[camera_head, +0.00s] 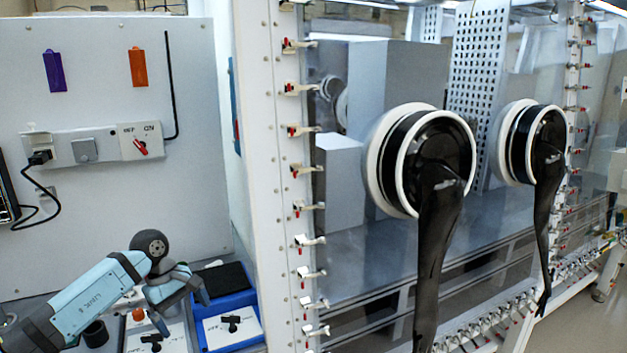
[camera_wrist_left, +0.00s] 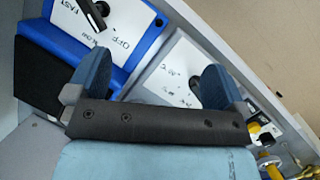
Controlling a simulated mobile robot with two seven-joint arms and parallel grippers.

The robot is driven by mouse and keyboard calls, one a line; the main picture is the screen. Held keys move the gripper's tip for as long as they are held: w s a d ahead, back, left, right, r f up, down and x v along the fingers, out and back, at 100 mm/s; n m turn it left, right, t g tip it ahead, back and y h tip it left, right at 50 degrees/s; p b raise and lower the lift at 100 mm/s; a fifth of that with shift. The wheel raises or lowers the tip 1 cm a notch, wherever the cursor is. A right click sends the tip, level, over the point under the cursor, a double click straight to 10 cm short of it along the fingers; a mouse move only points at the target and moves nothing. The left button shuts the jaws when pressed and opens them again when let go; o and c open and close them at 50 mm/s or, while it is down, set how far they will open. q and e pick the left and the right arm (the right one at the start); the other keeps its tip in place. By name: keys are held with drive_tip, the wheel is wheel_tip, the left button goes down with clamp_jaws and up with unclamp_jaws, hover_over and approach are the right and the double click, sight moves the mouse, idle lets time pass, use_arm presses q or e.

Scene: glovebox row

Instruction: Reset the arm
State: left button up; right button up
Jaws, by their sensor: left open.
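My left arm (camera_head: 95,296) comes in from the lower left in the head view. Its gripper (camera_head: 182,308) hangs over the bench by the wall panel. In the left wrist view the two blue fingers of the gripper (camera_wrist_left: 155,75) stand wide apart with nothing between them. Below the fingers are a white plate with a black knob and OFF lettering (camera_wrist_left: 160,72) and a blue tray (camera_wrist_left: 145,40). In the head view the blue tray (camera_head: 240,300) lies just right of the gripper. My right gripper is not in view.
A glovebox with several latches on its white frame (camera_head: 262,120) stands to the right. Two black gloves hang from its ports (camera_head: 437,230) (camera_head: 548,190). The wall panel (camera_head: 100,90) carries a socket strip with a red switch (camera_head: 141,147), an orange tag and a purple tag.

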use_arm(q)
drive_tip(key=s+d+n+t+h+p, duration=0.35)
drive_tip(key=s+d+n+h, duration=0.25)
drive_tip(key=d+n+h, duration=0.3)
drive_tip(key=s+d+n+t+h+p, duration=0.2)
drive_tip(key=s+d+n+t+h, duration=0.3)
drive_tip(key=d+n, duration=0.5)
drive_tip(key=s+a+f+m+t+y+p, duration=0.1)
drive_tip(key=s+a+f+m+y, duration=0.2)
drive_tip(key=s+m, duration=0.4)
drive_tip(key=s+a+f+m+t+y+p, duration=0.1)
drive_tip(key=s+a+f+m+y, duration=0.3)
drive_tip(key=m, duration=1)
drive_tip(key=s+a+f+m+t+y+p, duration=0.1)
drive_tip(key=s+a+f+m+y+p, duration=0.1)
drive_tip(key=s+f+m+y, duration=0.5)
drive_tip(key=s+a+m, duration=0.1)
drive_tip(key=s+m, duration=0.2)
drive_tip(key=m, duration=0.1)
drive_tip(key=shift+s+a+y+p, duration=0.2)
drive_tip(key=shift+s+y+p, duration=0.1)
drive_tip(key=shift+p, duration=0.1)
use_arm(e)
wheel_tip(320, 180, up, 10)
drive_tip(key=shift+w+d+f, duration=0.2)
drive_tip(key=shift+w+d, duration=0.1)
